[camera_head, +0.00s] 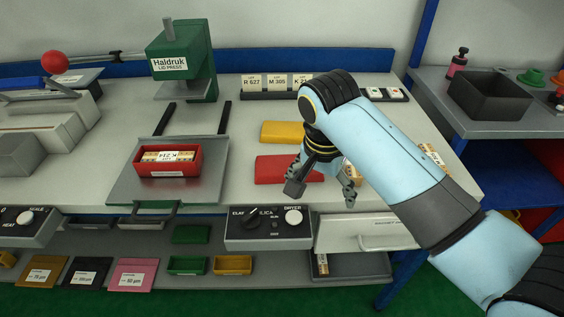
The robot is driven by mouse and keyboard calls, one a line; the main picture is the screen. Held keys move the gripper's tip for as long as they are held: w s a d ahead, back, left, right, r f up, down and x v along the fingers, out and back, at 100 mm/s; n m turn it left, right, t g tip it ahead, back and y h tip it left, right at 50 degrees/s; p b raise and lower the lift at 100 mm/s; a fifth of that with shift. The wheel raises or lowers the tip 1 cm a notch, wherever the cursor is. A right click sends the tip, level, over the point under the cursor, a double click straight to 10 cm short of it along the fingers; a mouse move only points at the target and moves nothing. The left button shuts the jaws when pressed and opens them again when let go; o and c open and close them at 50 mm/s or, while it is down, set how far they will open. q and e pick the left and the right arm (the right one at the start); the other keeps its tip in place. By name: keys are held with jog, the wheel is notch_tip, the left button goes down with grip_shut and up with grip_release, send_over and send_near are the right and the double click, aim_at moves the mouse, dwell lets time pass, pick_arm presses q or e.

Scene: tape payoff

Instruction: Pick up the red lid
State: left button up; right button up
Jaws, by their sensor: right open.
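The flat red lid (272,168) lies on the white worktop, right of the press tray. Its right part is hidden behind my right gripper. My right gripper (322,190) points down over the worktop at the lid's right side, fingers spread apart with nothing seen between them. Whether a finger touches the lid cannot be told. My right arm comes in from the lower right. My left gripper is not in view.
A yellow lid (284,132) lies just behind the red one. A red box (184,171) with a labelled pack inside sits on the grey tray (212,185) before the green lid press (181,60). A dryer control box (268,235) stands at the front edge.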

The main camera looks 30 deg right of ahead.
aim_at(289, 164)
jog(key=w+a+r+m+g, duration=0.1)
jog(key=w+r+m+g, duration=0.1)
jog(key=w+r+m, duration=0.75)
jog(key=shift+m, duration=0.75)
jog(key=f, duration=0.2)
jog(key=w+f, duration=0.1)
jog(key=f, duration=0.1)
jog(key=w+f, duration=0.1)
jog(key=f, duration=0.1)
jog(key=shift+w+d, duration=0.1)
jog(key=shift+d, duration=0.15)
jog(key=f, duration=0.6)
jog(key=shift+d, duration=0.2)
jog(key=shift+r, duration=0.1)
jog(key=c, duration=1.3)
jog(key=shift+o, duration=0.2)
jog(key=shift+r+p, duration=0.1)
jog(key=shift+p, duration=0.2)
